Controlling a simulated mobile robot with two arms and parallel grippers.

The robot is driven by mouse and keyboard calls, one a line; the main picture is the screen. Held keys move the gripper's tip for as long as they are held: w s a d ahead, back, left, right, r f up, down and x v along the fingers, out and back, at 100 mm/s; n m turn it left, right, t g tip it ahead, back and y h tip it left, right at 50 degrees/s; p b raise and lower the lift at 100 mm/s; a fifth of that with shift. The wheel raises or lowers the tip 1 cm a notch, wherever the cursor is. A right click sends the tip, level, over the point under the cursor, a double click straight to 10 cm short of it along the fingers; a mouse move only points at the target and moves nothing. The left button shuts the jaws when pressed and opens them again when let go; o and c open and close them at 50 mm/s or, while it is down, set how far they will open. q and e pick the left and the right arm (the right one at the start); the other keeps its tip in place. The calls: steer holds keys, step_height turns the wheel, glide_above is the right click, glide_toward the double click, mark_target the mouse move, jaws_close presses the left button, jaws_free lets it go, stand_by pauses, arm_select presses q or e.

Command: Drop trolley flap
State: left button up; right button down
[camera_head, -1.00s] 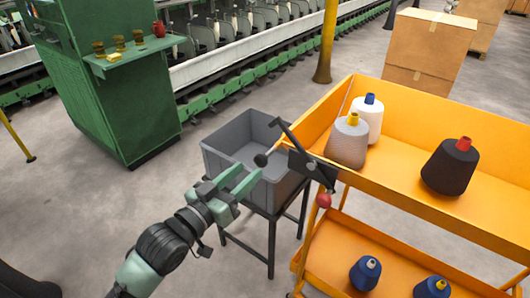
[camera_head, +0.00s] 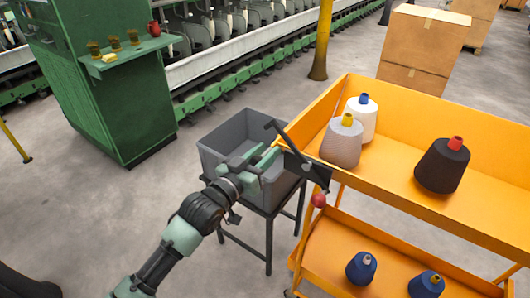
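The orange trolley (camera_head: 408,168) stands at the right with two shelves. At its near left corner is a dark bracket with a dark lever bar (camera_head: 290,146) and a red ball knob (camera_head: 319,200). My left gripper (camera_head: 270,154) reaches in from the lower left. Its two green fingers are apart, with their tips right at the dark lever. The dark knob at the lever's left side is hidden behind the fingers, and I cannot tell whether they touch it. The trolley's left end panel (camera_head: 312,112) stands up. My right gripper is not in view.
A grey bin (camera_head: 221,141) on a dark stand is behind and below my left gripper. Grey, white and black yarn cones (camera_head: 442,166) stand on the top shelf, blue ones (camera_head: 361,269) below. A green machine cabinet (camera_head: 125,105) is at the left. Open floor lies between.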

arm_select(q)
jaws_close()
stand_by(1.2)
